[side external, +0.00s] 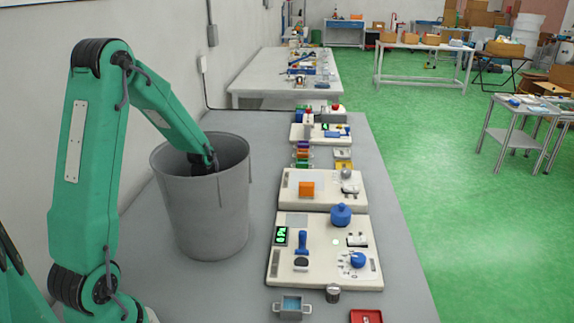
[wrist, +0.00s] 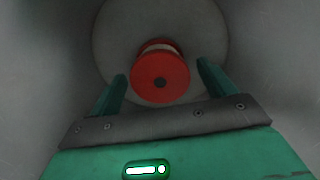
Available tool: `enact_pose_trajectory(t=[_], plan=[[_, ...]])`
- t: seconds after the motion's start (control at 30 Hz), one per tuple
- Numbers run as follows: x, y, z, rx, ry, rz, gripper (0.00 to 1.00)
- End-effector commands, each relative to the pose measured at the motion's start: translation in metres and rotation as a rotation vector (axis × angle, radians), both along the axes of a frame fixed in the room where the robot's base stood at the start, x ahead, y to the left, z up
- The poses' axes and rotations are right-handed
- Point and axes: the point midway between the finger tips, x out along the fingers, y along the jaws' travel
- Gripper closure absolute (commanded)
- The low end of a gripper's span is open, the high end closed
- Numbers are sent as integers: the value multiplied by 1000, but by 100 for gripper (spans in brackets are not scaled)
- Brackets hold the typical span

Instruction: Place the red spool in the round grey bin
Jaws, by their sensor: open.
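The round grey bin (side external: 205,215) stands upright on the grey table at the left. My arm reaches over its rim, and my gripper (side external: 208,165) is at the bin's mouth, with its fingertips hidden inside. In the wrist view the red spool (wrist: 160,76) shows against the round bottom of the bin, one flat red end with a dark centre hole facing the camera. My gripper (wrist: 161,75) is open, with one finger on each side of the spool in the picture. Gaps show between the fingers and the spool. The spool is hidden in the side view.
White boards (side external: 275,187) with a blue knob, an orange block and other small parts lie right of the bin. A small grey-blue box (side external: 292,308) and a red tray (side external: 366,317) are near the front. A wall rises behind the bin on the left.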

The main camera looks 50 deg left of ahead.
Motion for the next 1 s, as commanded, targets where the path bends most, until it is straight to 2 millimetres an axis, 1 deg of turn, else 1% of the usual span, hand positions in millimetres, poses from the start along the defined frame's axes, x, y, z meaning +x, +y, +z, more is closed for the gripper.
enact_pose_trajectory(t=[0.17,0.37,0.5,0.7,0.83,1.0], plan=[[1,1,19,2,-4,0,18],[1,0,49,3,-4,0,18],[1,1,73,3,-5,0,18],[1,0,99,2,-3,0,18],[0,0,109,1,-1,0,18],[0,0,114,1,-1,0,18]])
